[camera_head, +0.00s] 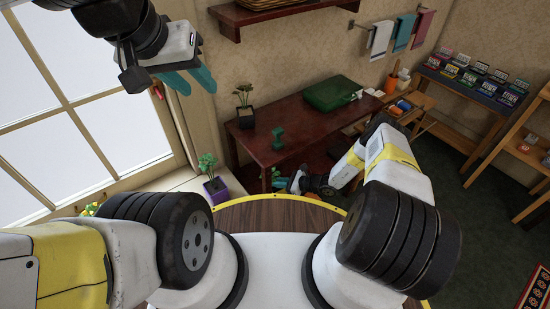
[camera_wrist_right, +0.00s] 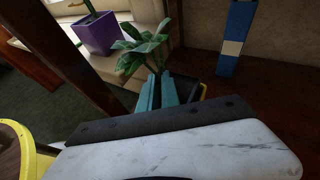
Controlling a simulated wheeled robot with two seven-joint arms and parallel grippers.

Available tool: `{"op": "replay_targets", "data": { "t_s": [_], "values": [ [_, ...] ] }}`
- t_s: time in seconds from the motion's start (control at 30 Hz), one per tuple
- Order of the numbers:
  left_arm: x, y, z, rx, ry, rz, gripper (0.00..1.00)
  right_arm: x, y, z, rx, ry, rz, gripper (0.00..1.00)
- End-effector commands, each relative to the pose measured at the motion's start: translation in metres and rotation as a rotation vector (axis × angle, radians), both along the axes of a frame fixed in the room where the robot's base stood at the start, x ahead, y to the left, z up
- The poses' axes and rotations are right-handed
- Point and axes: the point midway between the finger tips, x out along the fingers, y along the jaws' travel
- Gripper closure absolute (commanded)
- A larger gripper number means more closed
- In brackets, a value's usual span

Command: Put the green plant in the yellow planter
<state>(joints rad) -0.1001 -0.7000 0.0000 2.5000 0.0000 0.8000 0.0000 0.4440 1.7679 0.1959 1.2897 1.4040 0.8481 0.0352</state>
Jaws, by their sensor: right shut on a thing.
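The green plant (camera_wrist_right: 143,48) shows in the right wrist view, its leaves spreading just beyond the teal fingertips of my right gripper (camera_wrist_right: 157,90). My right gripper is shut on it. In the head view, this gripper (camera_head: 283,183) is low beside the table, partly hidden, with green leaves at its tip. A dark thing with a yellow edge (camera_wrist_right: 203,90) shows just behind the fingers; it may be the yellow planter, but I cannot tell. My left gripper (camera_head: 189,80) is high at the upper left of the head view, teal fingers apart and empty.
A purple planter with a plant (camera_head: 215,186) stands on the pale ledge by the window. Shelves stand at the right.

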Motion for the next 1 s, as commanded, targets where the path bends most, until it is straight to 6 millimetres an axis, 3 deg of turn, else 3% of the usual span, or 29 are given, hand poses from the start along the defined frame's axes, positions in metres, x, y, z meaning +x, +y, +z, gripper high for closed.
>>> {"op": "replay_targets", "data": {
  "t_s": [0.23, 0.3, 0.37, 0.73, 1.0],
  "values": [
    [0.0, 0.0, 0.0, 0.0, 0.0, 0.0, 0.64, 0.0, 0.0, -0.002, 0.001, 0.0, 0.0, 1.0],
    [0.0, 0.0, 0.0, 0.0, 0.0, 0.0, 0.64, 0.0, 0.0, -0.002, 0.0, 0.0, 0.0, 0.82],
    [0.0, 0.0, 0.0, 0.0, 0.0, 0.0, 0.64, 0.0, 0.0, -0.002, 0.0, 0.0, 0.0, 0.72],
    [0.0, 0.0, 0.0, 0.0, 0.0, 0.0, 0.64, 0.0, 0.0, 0.001, 0.0, -0.001, 0.0, 0.72],
    [0.0, 0.0, 0.0, 0.0, 0.0, 0.0, 0.64, -0.014, -0.041, 0.019, 0.0, -0.001, -0.004, 0.72]
  ]
}}
